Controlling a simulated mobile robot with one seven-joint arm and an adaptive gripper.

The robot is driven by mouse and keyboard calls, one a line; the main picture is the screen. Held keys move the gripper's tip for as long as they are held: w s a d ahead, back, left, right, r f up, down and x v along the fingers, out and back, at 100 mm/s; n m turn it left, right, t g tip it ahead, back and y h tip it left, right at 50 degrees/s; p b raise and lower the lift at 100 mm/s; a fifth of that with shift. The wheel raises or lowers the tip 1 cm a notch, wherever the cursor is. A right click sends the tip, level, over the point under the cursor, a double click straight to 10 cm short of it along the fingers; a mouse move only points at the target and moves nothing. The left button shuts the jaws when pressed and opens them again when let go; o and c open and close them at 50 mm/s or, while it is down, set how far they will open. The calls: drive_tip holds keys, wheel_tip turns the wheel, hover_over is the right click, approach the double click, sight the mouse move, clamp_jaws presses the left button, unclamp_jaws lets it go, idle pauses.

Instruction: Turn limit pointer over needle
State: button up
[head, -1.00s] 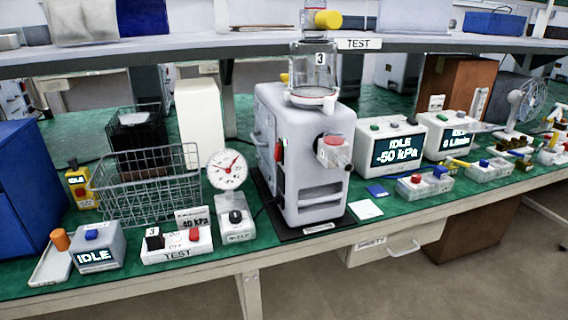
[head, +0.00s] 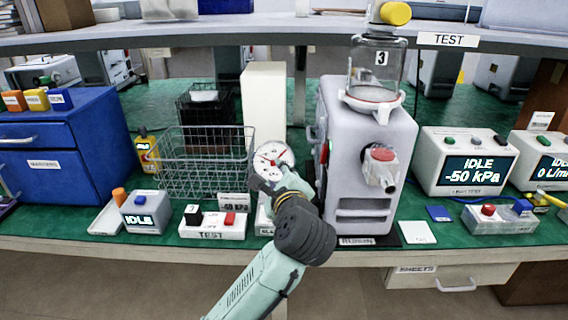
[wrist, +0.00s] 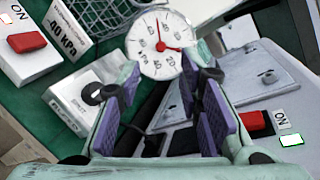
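The round white gauge (head: 272,158) stands on the bench, left of the grey pump, and its face fills the top middle of the wrist view (wrist: 152,58). Thin red marks run from its hub, one upward and one to the right; I cannot tell surely which is the limit pointer and which the needle. My gripper (head: 268,186) is in front of the gauge's lower part in the head view. In the wrist view my gripper (wrist: 162,90) is open, its purple-padded fingers apart just below the dial. I see nothing held; contact with the gauge cannot be told.
The grey pump (head: 365,150) stands close on the right. A wire basket (head: 205,165) is behind left. A white switch box (head: 212,228) with a red button and a kPa card (wrist: 65,30) sits left. The shelf edge (head: 230,38) runs above.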

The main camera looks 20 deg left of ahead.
sight(273, 164)
drive_tip(key=p+x, duration=0.2)
drive_tip(key=x, duration=0.6)
drive_tip(key=shift+w, duration=0.2)
drive_tip(key=shift+c, duration=0.6)
clamp_jaws()
